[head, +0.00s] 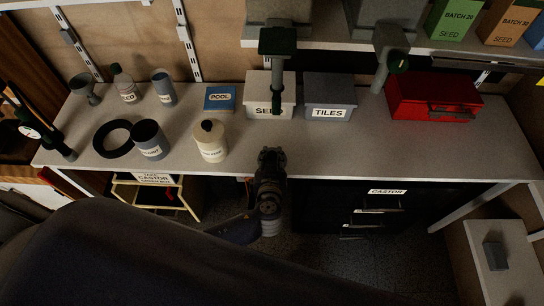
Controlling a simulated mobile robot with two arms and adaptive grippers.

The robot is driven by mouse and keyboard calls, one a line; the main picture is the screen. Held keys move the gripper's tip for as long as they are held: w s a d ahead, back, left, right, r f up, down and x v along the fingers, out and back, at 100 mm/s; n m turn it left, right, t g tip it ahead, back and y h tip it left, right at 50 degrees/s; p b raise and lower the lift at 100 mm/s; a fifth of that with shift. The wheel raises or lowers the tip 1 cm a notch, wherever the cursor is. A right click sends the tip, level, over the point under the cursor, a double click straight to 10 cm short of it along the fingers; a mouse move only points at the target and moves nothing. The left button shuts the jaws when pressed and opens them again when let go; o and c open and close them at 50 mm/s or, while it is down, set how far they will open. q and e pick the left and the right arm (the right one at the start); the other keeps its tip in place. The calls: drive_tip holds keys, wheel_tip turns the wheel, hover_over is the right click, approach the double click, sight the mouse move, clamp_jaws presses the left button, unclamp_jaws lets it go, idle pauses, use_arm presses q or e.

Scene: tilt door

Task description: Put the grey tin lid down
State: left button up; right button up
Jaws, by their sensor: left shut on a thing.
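My left gripper (268,157) is over the front edge of the workbench (330,150), right of the cream bottle. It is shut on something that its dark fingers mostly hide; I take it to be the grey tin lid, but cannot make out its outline. A grey tin (148,143) with a white label and a dark top stands on the bench beside a black ring (98,141). Another grey tin (163,90) stands further back. My right gripper is not in view.
A cream bottle (210,143), SEED bin (268,85), TILES bin (329,92), blue POOL box (219,98) and red toolbox (432,92) stand on the bench. Bench space right of my gripper is clear. Drawers (375,212) lie below.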

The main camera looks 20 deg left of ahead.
use_arm(q)
drive_tip(key=shift+f, duration=0.1)
drive_tip(key=o, duration=0.9)
drive_tip(key=shift+o, duration=0.2)
